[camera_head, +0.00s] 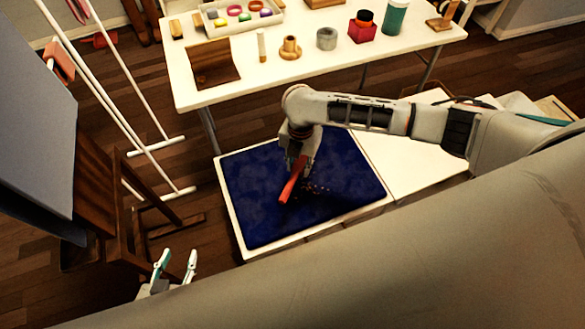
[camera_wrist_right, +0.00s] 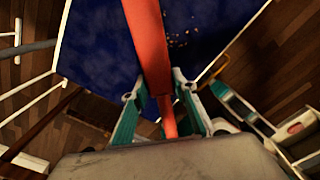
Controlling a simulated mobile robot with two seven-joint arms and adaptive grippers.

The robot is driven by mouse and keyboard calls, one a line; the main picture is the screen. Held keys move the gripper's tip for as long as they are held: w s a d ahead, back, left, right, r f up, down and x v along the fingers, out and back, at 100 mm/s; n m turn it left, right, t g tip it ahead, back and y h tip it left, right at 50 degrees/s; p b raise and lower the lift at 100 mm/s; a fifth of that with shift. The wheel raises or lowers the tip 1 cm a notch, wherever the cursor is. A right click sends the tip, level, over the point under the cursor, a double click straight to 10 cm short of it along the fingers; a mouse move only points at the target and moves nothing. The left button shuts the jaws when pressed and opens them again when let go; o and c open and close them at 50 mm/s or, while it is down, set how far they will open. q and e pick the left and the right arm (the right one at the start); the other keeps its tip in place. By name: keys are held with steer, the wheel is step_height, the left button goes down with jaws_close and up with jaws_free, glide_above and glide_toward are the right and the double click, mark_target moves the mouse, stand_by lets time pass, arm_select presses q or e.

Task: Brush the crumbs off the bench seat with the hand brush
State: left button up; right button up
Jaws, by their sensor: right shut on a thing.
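The bench seat (camera_head: 248,190) is a dark blue cushion on a white base in the middle of the head view. It also shows in the right wrist view (camera_wrist_right: 98,45). My right gripper (camera_head: 298,168) is over the cushion and shut on the red-orange hand brush (camera_head: 288,189). In the right wrist view the brush (camera_wrist_right: 148,45) runs up from between the fingers; its far end is out of frame. Small orange-brown crumbs (camera_head: 318,189) lie on the cushion just right of the brush. My left gripper (camera_head: 175,262) is open and empty, low at the left, apart from the bench.
A white rack (camera_head: 128,125) and a dark wooden chair-like frame (camera_head: 112,180) stand at the left. A bare white surface (camera_head: 410,160) adjoins the cushion's right.

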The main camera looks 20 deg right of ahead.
steer(key=n, duration=0.1)
steer(key=f+n, duration=0.1)
steer(key=n, duration=0.1)
steer(key=shift+w+a+f+n, duration=0.25)
steer(key=shift+a+n, duration=0.15)
steer(key=n, duration=0.1)
steer(key=f+n, duration=0.1)
steer(key=n, duration=0.3)
steer(key=shift+w+a+f, duration=0.35)
steer(key=shift+a+f, duration=0.05)
steer(key=b, duration=0.4)
glide_above(293, 190)
step_height(293, 190, down, 5)
steer(key=shift+a, duration=0.1)
steer(key=shift+w+f+b, duration=0.1)
steer(key=shift+f+b, duration=0.2)
steer(key=shift+b, duration=0.05)
steer(key=shift+f, duration=0.2)
steer(key=shift+f+b, duration=0.7)
steer(key=shift+f, duration=0.25)
